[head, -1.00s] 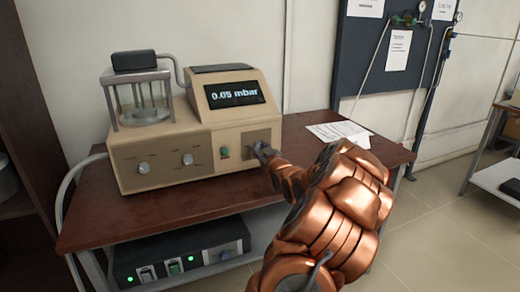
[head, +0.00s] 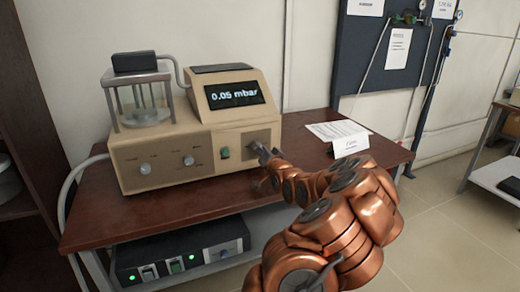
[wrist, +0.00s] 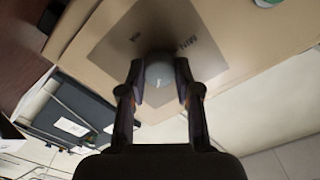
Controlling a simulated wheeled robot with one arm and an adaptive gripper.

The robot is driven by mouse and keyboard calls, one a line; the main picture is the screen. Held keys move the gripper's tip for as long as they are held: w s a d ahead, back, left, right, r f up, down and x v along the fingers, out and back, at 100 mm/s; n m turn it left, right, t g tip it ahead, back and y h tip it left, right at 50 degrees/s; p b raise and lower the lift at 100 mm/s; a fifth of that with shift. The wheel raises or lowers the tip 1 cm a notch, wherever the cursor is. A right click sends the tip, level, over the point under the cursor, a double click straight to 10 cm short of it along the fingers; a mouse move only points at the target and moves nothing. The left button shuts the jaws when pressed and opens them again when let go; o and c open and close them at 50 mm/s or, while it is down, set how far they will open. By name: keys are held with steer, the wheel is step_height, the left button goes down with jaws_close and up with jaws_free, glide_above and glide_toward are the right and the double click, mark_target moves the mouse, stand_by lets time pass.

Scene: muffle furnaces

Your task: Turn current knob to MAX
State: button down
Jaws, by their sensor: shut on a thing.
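The current knob (wrist: 158,72) is a round grey knob with a small pale mark, set on a dark square panel (wrist: 120,45) of the beige device. Two small labels are printed on the panel beside the knob; one seems to read MIN, the other is too blurred to read surely. My gripper (wrist: 158,85) has a finger on either side of the knob and is shut on it. In the head view my gripper (head: 262,153) is at the right end of the device's front (head: 190,158) and hides the knob. The display (head: 234,94) reads 0.05 mbar.
A green switch (head: 225,153) and two other knobs (head: 188,160) are on the device's front to the left.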

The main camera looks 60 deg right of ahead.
steer(key=shift+f+m, duration=0.15)
steer(key=shift+m, duration=4.05)
steer(key=c, duration=0.8)
jaws_free()
steer(key=shift+s, duration=0.1)
steer(key=v, duration=1.2)
